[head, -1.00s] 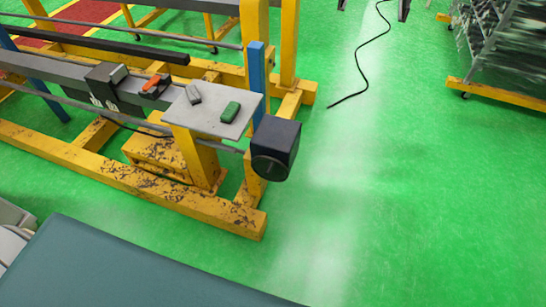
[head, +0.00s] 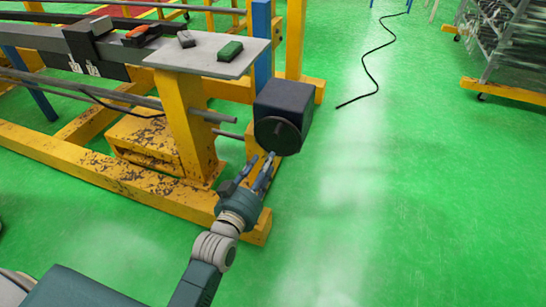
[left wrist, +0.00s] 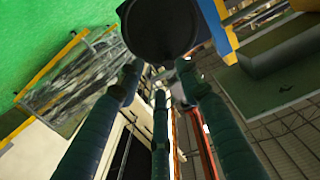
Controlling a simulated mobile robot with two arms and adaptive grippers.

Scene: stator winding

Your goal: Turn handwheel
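The handwheel (head: 277,136) is a dark round disc on the front face of a black box (head: 286,103) at the right end of the yellow machine frame. My left gripper (head: 262,162) points up at it from below, with the fingertips close to the disc's lower edge. In the left wrist view the handwheel (left wrist: 160,30) fills the top middle, beyond the spread fingers of the left gripper (left wrist: 158,74). The gripper is open with nothing between its fingers. I cannot tell whether a fingertip touches the disc. My right gripper is not in view.
A grey plate (head: 207,55) with a green block (head: 230,51) stands left of the box. The yellow frame (head: 190,202) runs along the floor beside my left arm. A black cable (head: 371,75) lies on the open green floor to the right.

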